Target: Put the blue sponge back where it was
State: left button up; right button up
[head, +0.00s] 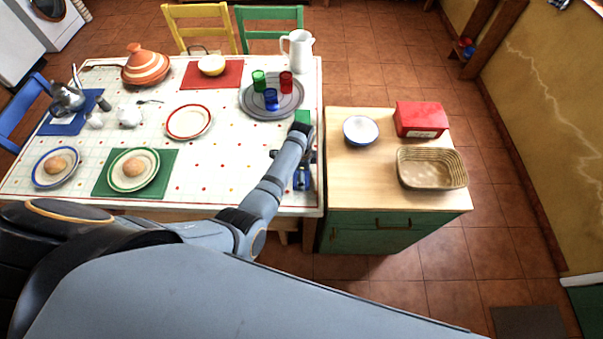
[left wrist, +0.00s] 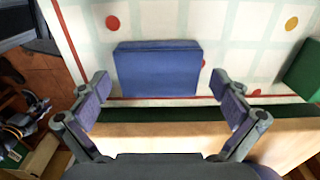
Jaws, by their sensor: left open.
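The blue sponge (left wrist: 158,68) lies flat on the white patterned table near its edge, beside the red border line. In the head view a blue patch (head: 304,179), apparently the sponge, shows at the table's right edge, partly covered by my wrist. My left gripper (left wrist: 160,81) is open and empty, its two fingers spread to either side of the sponge's near part in the left wrist view. I cannot tell how high the fingers are above it. My right gripper is in neither view.
A green block (head: 302,116) lies on the table (head: 220,150), near a grey tray (head: 255,108) with three coloured cups. A wooden-topped green cabinet (head: 355,180) adjoins the table, holding a bowl (head: 361,131), red box (head: 421,119) and basket (head: 432,169).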

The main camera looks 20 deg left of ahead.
pick_arm(q)
jog(key=shift+r, duration=0.25)
notch_tip(320, 180, up, 12)
jog(key=p, duration=1.1)
